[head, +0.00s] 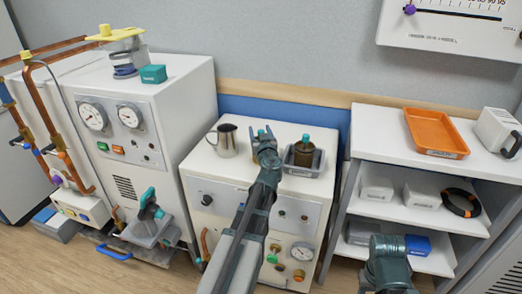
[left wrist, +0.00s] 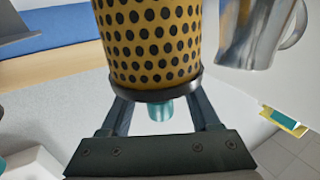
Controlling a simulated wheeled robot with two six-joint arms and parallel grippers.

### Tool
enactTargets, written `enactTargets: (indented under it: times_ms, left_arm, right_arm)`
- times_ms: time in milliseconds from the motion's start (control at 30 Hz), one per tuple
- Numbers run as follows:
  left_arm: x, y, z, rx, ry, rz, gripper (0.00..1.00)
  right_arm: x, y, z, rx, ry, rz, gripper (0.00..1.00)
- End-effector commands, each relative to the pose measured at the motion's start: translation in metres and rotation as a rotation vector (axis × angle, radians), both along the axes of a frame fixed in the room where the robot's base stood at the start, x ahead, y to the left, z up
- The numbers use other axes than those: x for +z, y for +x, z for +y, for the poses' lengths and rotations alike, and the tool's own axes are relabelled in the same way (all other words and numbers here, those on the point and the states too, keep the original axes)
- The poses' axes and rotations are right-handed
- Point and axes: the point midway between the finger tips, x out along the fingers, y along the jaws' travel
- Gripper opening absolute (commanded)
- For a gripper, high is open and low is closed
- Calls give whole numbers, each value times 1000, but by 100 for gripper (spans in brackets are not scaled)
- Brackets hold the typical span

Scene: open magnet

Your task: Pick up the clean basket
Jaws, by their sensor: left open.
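The yellow perforated basket (left wrist: 150,45) with a black rim and a teal knob (left wrist: 161,108) is large in the left wrist view, which looks upside down. My left gripper (head: 264,134) is open above the white cabinet top. In the left wrist view its fingers (left wrist: 160,100) stand apart on either side of the knob, close to the rim; I cannot tell if they touch. In the head view the gripper and arm seem to hide this basket. A darker basket (head: 304,155) with a teal knob sits in a grey tray (head: 312,171) to the right.
A metal jug (head: 227,142) stands left of my gripper and shows in the left wrist view (left wrist: 258,30). A gauge cabinet (head: 130,160) stands further left. At the right, a shelf unit (head: 378,148) holds an orange tray (head: 433,128), white boxes and a black ring (head: 461,203).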

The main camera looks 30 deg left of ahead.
Motion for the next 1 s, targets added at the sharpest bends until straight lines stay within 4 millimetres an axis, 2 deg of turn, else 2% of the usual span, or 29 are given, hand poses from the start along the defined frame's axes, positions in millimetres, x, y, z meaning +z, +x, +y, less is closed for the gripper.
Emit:
enactTargets:
  times_ms: [200, 533, 1000]
  left_arm:
    - [0, 0, 0, -1, 0, 0, 61]
    - [0, 0, 0, -1, 0, 0, 2]
    - [0, 0, 0, -1, 0, 0, 0]
  right_arm:
    - [0, 0, 0, 0, 0, 0, 50]
    - [0, 0, 0, 0, 0, 0, 50]
    - [0, 0, 0, 0, 0, 0, 50]
